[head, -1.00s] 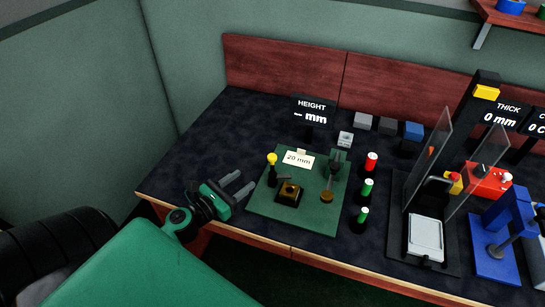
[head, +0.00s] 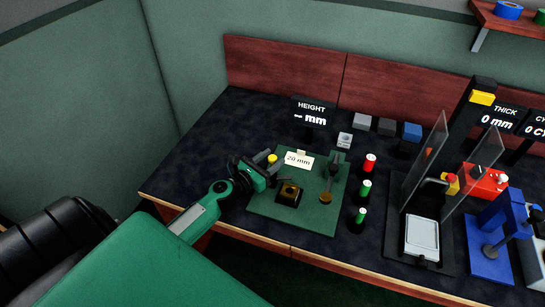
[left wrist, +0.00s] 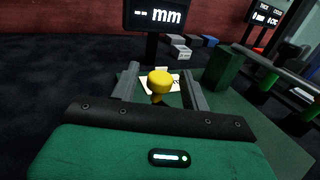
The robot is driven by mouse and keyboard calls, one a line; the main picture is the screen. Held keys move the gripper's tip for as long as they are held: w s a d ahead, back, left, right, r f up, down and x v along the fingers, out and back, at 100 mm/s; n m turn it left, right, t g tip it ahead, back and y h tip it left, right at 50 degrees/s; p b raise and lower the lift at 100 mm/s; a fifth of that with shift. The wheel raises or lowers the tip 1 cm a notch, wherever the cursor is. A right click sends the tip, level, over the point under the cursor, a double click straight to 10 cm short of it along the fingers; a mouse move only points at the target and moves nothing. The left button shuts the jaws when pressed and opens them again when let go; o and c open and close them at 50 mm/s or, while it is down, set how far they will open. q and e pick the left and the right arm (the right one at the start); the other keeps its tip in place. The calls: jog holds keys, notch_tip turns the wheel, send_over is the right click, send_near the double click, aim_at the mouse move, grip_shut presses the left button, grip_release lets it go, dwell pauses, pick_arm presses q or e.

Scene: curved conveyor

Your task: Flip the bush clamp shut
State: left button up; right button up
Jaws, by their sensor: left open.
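The bush clamp has a yellow knob (head: 272,158) that stands up at the left part of a green base plate (head: 315,222). A dark block with a brass-coloured bush (head: 289,192) sits on the plate just in front of it. My left gripper (head: 269,163) is open at the plate's left edge, with its fingers at the knob. In the left wrist view the yellow knob (left wrist: 159,80) shows between the two open fingers (left wrist: 160,88), apart from both. The gripper hides most of the clamp's lever. My right gripper is out of view.
A second clamp-like fixture (head: 329,185) stands on the plate's right, beside a "20 mm" card (head: 299,160). The height display (head: 311,112) stands behind. The bench left of the plate is bare.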

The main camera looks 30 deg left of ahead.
pick_arm(q)
jog(key=shift+w+d, duration=0.15)
jog(key=shift+w, duration=0.3)
